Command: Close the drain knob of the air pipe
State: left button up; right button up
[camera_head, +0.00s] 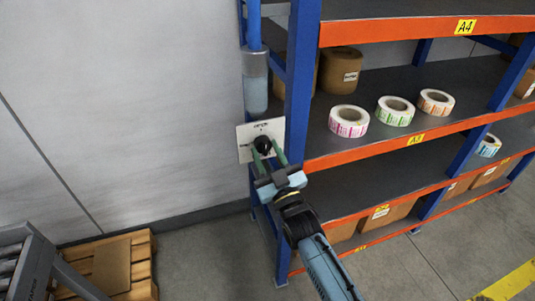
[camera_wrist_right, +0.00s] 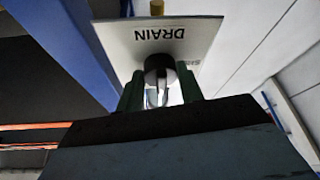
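The drain knob (camera_head: 263,144) is black and round. It sits on a pale square plate (camera_head: 243,153) at the end of the air pipe (camera_head: 255,82). The wrist view shows the plate (camera_wrist_right: 192,50) with the word DRAIN, upside down there, and the dark knob (camera_wrist_right: 158,64) below it. My right gripper (camera_head: 266,150) is at the plate, its two green fingers on either side of the knob. In the wrist view the right gripper (camera_wrist_right: 160,85) has the knob between its fingertips; whether they press on it cannot be told. My left gripper is out of view.
A blue shelf post (camera_head: 300,75) stands close to the right of the plate. Shelves with orange beams (camera_head: 390,143) carry label rolls (camera_head: 348,121) and boxes. A wooden pallet (camera_head: 140,262) lies at lower left. The wall left of the pipe is bare.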

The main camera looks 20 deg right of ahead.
jog(key=c, duration=0.4)
